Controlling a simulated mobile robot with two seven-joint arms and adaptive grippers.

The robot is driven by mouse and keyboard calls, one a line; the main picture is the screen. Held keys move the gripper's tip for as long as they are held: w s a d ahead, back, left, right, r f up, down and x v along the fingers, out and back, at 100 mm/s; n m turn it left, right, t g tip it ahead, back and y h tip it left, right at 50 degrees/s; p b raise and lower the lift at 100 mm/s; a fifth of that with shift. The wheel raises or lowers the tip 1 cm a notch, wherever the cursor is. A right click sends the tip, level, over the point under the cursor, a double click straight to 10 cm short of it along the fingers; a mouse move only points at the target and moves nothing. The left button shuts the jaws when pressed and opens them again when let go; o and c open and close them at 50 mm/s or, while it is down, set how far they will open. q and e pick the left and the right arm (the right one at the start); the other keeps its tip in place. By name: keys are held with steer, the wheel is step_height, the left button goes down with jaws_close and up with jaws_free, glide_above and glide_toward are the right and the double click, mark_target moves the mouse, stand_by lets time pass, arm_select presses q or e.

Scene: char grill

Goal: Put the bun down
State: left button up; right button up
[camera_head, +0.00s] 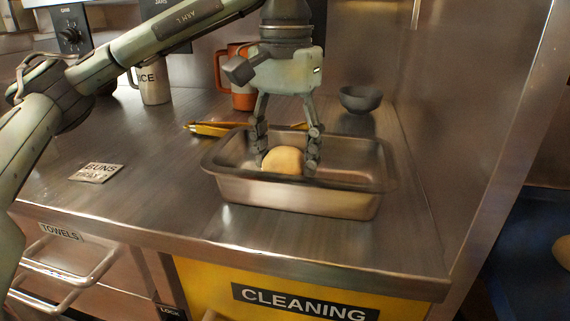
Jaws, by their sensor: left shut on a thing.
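The bun (283,160) is a round, pale tan roll inside a rectangular metal pan (300,192) on the steel counter. My left gripper (286,158) points straight down into the pan with its two fingers on either side of the bun, shut on it. The bun's lower part is hidden behind the pan's front wall, so I cannot tell whether it touches the pan floor. My right gripper is not in view.
A dark bowl (360,98) stands behind the pan, and yellow tongs (216,129) lie behind its left side. An orange mug (240,92) and a pale cup (154,86) stand farther back. A label card (97,172) lies on the left, with clear counter around it.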

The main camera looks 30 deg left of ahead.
arm_select(q)
steer(key=shift+a+f, duration=0.1)
steer(key=shift+f, duration=0.65)
steer(key=shift+f, duration=0.1)
